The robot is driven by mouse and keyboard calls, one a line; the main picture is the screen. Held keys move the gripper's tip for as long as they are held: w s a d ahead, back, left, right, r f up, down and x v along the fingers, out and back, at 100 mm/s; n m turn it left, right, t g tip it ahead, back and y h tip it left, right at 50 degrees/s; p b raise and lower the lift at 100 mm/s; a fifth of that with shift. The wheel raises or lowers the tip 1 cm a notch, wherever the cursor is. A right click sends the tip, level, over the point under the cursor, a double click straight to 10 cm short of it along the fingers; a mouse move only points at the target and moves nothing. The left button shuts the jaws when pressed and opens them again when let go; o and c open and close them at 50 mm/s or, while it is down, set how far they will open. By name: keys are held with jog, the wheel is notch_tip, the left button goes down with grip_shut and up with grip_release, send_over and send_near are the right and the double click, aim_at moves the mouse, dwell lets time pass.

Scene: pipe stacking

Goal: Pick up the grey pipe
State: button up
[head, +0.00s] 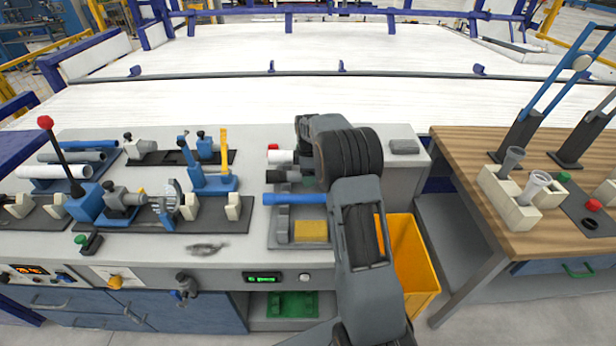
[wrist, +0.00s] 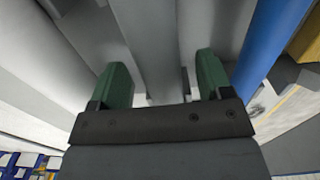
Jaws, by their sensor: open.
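In the wrist view my gripper (wrist: 162,78) is open, with its two green fingertips apart. A grey pipe (wrist: 150,40) runs lengthwise between the fingers; I cannot tell whether either finger touches it. In the head view its dark grey end (head: 276,176) shows on the bench fixture, and my arm covers the rest. A blue pipe (head: 290,198) lies in front of it; it also shows right of the fingers in the wrist view (wrist: 268,50). A white pipe (head: 281,157) lies behind the grey one.
A rack of pipes (head: 78,157) and several clamps and tools stand on the bench's left. A yellow block (head: 311,231) sits on the fixture's front. A yellow bin (head: 413,270) is below the bench. A wooden table (head: 480,160) stands at the right.

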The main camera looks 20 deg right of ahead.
jog(key=shift+f, duration=0.55)
jog(key=shift+c, duration=0.3)
jog(key=c, duration=1)
jog(key=shift+r, duration=0.15)
